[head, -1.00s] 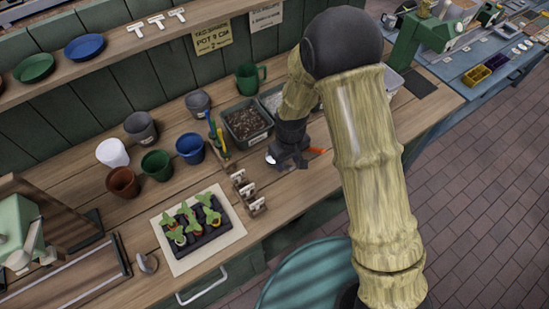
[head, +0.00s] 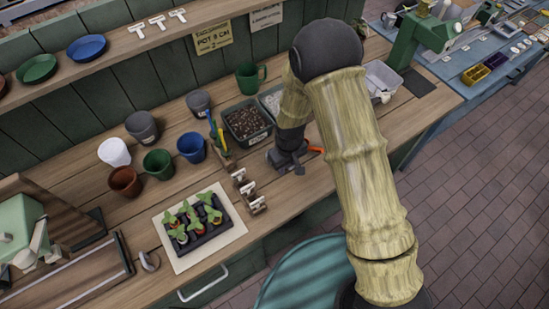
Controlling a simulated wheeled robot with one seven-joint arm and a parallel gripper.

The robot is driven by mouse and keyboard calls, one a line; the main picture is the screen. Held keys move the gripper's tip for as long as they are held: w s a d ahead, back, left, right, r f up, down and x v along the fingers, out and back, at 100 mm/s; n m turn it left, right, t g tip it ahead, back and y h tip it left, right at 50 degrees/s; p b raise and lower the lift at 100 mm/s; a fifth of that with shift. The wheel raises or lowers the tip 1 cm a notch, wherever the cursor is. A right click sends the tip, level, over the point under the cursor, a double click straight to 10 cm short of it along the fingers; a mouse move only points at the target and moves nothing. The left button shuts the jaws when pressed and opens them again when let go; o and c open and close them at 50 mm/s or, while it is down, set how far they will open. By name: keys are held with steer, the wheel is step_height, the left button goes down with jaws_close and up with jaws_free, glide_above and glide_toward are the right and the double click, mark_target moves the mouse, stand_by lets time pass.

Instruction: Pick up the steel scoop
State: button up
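My gripper (head: 286,163) is low over the front part of the wooden bench, pointing down, just in front of the soil tray. Its dark fingers are small and partly merged with the wrist, so I cannot tell whether they are open or shut. I cannot clearly make out the steel scoop; it may be hidden by my gripper or arm. An orange-red piece (head: 316,150) shows just right of the gripper; whether they touch is unclear.
A soil tray (head: 268,120) and green mug (head: 246,78) stand behind the gripper. Small label holders (head: 258,206) and a seedling tray (head: 233,225) are left of it. Several pots, including a blue one (head: 191,148), stand further left. A pale bin (head: 374,75) is right of my arm.

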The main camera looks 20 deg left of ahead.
jaws_close()
step_height(320, 180, up, 9)
steer(key=shift+r+b, duration=0.1)
steer(key=shift+b, duration=1.15)
steer(key=shift+r, duration=0.4)
steer(key=shift+r, duration=0.1)
